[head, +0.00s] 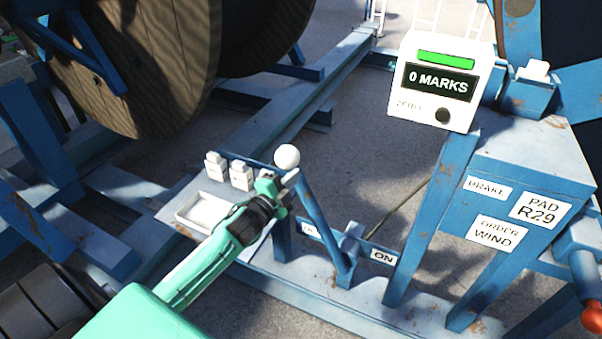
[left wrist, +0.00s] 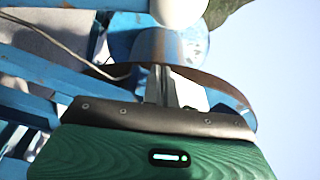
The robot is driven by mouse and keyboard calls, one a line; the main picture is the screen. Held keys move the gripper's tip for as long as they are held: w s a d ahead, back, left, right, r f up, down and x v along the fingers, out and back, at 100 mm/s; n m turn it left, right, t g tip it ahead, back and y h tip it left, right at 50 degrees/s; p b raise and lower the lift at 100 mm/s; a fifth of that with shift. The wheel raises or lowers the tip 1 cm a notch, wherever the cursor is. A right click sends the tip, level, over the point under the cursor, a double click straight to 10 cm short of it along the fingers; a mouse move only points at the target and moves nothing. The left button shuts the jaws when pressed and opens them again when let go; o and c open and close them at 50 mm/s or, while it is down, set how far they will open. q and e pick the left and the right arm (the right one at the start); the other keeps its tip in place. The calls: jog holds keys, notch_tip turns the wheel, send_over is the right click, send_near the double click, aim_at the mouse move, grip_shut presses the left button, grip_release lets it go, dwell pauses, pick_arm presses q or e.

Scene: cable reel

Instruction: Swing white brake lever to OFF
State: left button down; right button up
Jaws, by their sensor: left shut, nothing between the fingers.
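The brake lever (head: 322,222) is a blue bar topped by a white ball knob (head: 286,157). It rises from a pivot on the frame and leans up and to the left. Beside its base are an ON label (head: 383,257) on the right and a partly hidden label (head: 310,232) on the left. My left gripper (head: 280,184) is shut and empty, just below the knob at the lever's upper end. I cannot tell whether it touches the bar. In the left wrist view the knob (left wrist: 178,10) shows just beyond the shut fingertips (left wrist: 160,85). My right gripper is out of view.
A white tray (head: 184,218) and small white blocks (head: 241,175) lie left of the lever. A counter box reading 0 MARKS (head: 440,82) and a labelled blue stand (head: 540,160) are on the right. A large wooden reel (head: 150,60) stands at back left.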

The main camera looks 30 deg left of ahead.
pick_arm(q)
jog(key=shift+s+d, duration=0.1)
jog(key=shift+s, duration=1.15)
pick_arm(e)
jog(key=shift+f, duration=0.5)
pick_arm(q)
jog(key=shift+d, duration=0.1)
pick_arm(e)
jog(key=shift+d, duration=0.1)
